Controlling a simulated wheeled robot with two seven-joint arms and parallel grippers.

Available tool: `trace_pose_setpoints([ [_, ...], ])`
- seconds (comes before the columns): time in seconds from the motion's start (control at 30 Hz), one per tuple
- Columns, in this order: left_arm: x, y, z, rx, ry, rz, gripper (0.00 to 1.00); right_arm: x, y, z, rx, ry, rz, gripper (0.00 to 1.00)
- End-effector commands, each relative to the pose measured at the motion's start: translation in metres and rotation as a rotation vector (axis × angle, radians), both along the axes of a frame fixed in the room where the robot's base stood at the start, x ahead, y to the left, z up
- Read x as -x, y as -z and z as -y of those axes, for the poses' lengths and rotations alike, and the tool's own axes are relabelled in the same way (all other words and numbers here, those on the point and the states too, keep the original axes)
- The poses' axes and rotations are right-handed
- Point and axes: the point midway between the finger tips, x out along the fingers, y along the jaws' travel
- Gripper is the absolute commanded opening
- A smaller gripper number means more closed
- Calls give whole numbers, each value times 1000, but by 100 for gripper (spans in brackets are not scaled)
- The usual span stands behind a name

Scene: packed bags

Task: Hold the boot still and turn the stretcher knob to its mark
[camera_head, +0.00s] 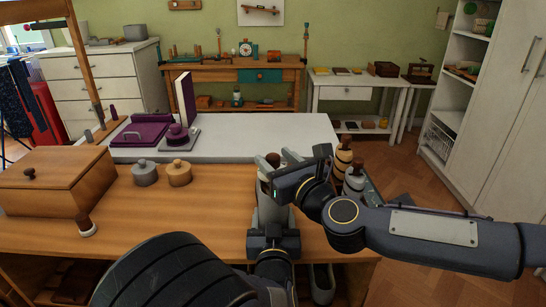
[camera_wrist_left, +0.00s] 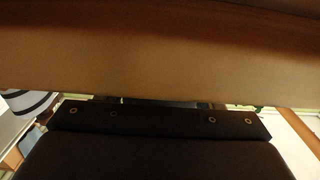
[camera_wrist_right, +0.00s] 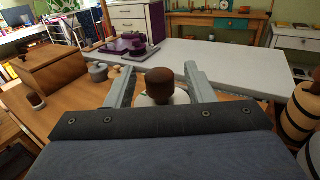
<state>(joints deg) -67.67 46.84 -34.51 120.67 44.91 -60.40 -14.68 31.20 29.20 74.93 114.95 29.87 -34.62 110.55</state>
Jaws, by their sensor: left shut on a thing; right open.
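The boot (camera_head: 272,212) shows as a pale grey upright shaft at the front of the wooden bench. The brown round stretcher knob (camera_wrist_right: 160,83) tops it, above a pale disc. My right gripper (camera_wrist_right: 160,90) is open, one finger on each side of the knob with visible gaps. In the head view my right gripper (camera_head: 285,166) partly covers the knob. My left gripper (camera_head: 272,236) is shut on the boot from the front, low on the shaft. In the left wrist view a blurred tan surface fills the upper part, and the fingertips are hidden. I cannot make out the mark.
A wooden box (camera_head: 55,180), a grey lidded pot (camera_head: 145,173) and a tan one (camera_head: 180,173) stand to the left. Dark-banded bottles (camera_head: 354,182) stand close on the right. A white slab (camera_head: 250,135) lies behind. Bench space left of the boot is clear.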

Motion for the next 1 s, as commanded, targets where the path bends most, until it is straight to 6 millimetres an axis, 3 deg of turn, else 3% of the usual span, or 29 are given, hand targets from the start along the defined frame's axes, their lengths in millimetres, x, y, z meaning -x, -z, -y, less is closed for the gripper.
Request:
trace_pose_setpoints([
  [0.2, 0, 0, 0, 0, 0, 1, 38, -13, 1, -8, 2, -1, -1, 48],
  [0.47, 0, 0, 0, 1, 0, 1, 38, -14, 1, -8, 3, 0, -1, 48],
  [0.8, 0, 0, 0, 1, 0, 1, 38, -14, 1, -8, 2, 0, -1, 5],
  [1.0, 0, 0, 0, 1, 0, 1, 38, -13, 1, -9, 3, 9, -1, 5],
])
